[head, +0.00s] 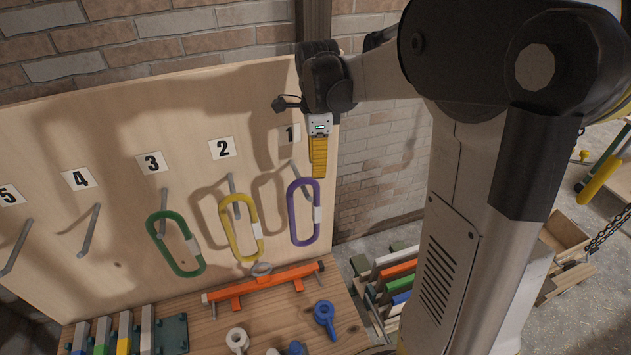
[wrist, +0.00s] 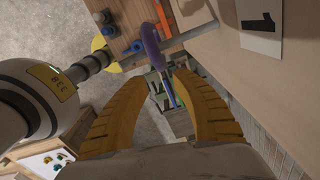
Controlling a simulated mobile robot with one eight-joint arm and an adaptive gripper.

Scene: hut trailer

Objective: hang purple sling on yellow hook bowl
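The purple sling, an oblong carabiner-like loop (head: 292,217) with a pale sleeve, hangs on the peg under label 1. It also shows in the wrist view (wrist: 150,42), beyond my fingertips. A yellow loop (head: 228,226) of the same shape hangs on the peg under label 2. I cannot make out anything that is clearly a yellow hook bowl. My gripper (head: 318,172) points down just above and in front of the purple loop. Its yellow fingers (wrist: 157,84) stand apart with nothing between them in the wrist view.
A green loop (head: 157,245) hangs under label 3; pegs 4 and 5 are bare. The wooden board (head: 110,180) stands behind a bench top holding an orange bar (head: 265,284), a blue eyebolt (head: 325,315) and coloured blocks. A rack of coloured bars stands right of the bench.

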